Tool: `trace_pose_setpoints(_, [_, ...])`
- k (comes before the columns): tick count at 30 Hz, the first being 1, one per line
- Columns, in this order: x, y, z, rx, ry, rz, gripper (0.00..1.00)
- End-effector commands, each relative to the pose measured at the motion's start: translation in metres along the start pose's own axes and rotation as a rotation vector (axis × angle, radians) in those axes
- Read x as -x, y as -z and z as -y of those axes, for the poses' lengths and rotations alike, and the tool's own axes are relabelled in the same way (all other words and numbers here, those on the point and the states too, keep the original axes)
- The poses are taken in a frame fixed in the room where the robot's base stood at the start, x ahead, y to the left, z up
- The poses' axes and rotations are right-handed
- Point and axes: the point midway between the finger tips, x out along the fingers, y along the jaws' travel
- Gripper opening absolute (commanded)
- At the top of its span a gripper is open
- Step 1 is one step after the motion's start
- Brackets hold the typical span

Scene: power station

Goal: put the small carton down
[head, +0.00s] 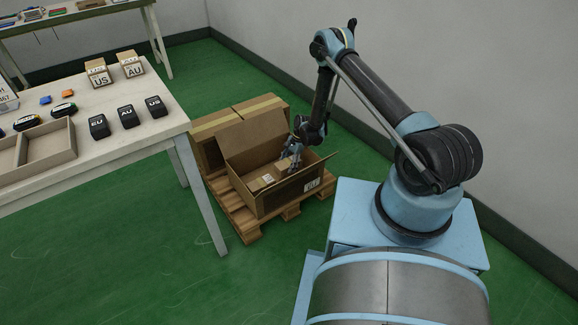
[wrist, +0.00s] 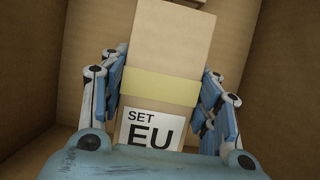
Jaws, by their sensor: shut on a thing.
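The small carton (wrist: 168,45) is plain brown with a yellow band and a white label reading "SET EU". My gripper (wrist: 160,100) has its blue fingers on both sides of it and is shut on it. In the head view my gripper (head: 292,155) reaches down inside a large open cardboard box (head: 288,199), over the small carton (head: 284,165). Brown box walls surround the carton in the wrist view. I cannot tell whether the carton's underside touches the box floor.
The box stands on a wooden pallet (head: 243,222) beside closed cartons (head: 262,108). A table (head: 115,150) at left holds chargers, two labelled cartons and a tray. Green floor is clear in front.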

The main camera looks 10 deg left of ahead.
Motion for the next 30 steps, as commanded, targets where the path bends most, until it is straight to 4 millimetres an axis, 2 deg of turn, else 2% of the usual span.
trace_pose_setpoints(1, [0.0,0.0,0.0,0.0,0.0,0.0,0.22])
trace_pose_setpoints(2, [0.0,0.0,0.0,0.0,0.0,0.0,0.61])
trace_pose_setpoints(4, [0.0,0.0,0.0,0.0,0.0,0.0,0.76])
trace_pose_setpoints(14, [0.0,0.0,0.0,0.0,0.0,0.0,0.76])
trace_pose_setpoints(20, [0.008,-0.004,-0.001,0.0,0.002,0.0,0.76])
trace_pose_setpoints(30, [0.06,-0.005,-0.001,-0.001,0.003,0.0,0.76])
